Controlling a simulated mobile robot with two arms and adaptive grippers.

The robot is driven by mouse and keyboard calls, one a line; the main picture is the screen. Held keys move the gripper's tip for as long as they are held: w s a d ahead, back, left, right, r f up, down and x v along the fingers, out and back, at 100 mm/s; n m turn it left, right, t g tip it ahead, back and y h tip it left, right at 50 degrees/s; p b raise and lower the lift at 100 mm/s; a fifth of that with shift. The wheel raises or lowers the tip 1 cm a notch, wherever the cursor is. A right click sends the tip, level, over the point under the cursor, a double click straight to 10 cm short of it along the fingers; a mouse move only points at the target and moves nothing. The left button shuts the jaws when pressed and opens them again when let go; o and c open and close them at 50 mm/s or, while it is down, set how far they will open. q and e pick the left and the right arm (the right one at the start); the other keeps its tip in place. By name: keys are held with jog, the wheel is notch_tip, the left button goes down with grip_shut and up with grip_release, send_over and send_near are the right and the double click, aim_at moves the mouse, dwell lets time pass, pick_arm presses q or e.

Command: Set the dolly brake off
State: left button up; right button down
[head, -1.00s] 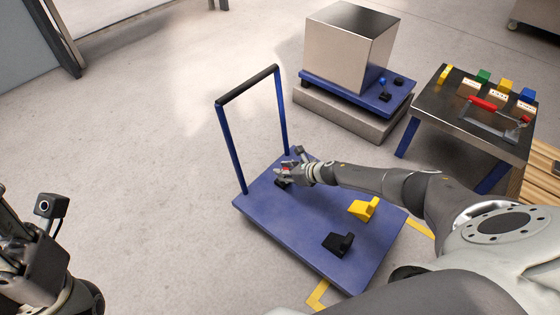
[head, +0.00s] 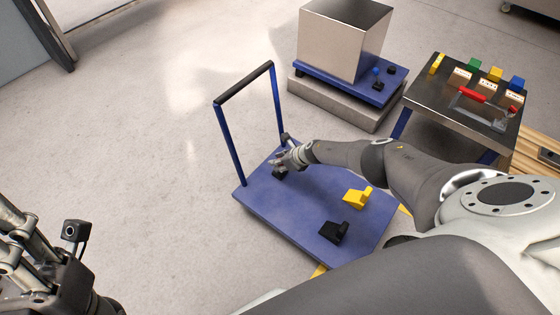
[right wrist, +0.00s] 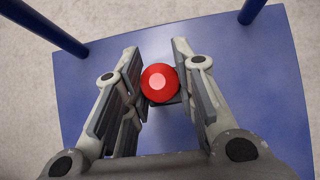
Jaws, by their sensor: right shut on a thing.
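The blue dolly (head: 300,208) stands on the floor with its upright push handle (head: 245,82) at the far left end; its deck also shows in the right wrist view (right wrist: 222,42). A round red knob (right wrist: 160,82) sits near that end, above a dark base (head: 279,175). My right gripper (head: 278,164) is down at this knob, and in the right wrist view its fingers (right wrist: 157,88) are shut on it from both sides. The fingers hide the knob in the head view. My left gripper (head: 12,225) is partly visible at the lower left, away from the dolly; its opening is unclear.
A yellow block (head: 357,197) and a black block (head: 334,231) sit on the dolly deck under my right arm. Behind stands a metal box (head: 342,42) on a blue platform (head: 388,93). A dark table (head: 440,98) with a red-handled clamp (head: 472,95) is at right. Left floor is clear.

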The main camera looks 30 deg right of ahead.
jog(key=c, duration=1.1)
grip_release()
jog(key=shift+c, duration=0.2)
jog(key=shift+r, duration=0.15)
jog(key=shift+s+d+r, duration=0.25)
jog(key=shift+d+r, duration=0.05)
jog(key=shift+r, duration=0.35)
jog(key=v, duration=1)
jog(key=shift+s, duration=0.4)
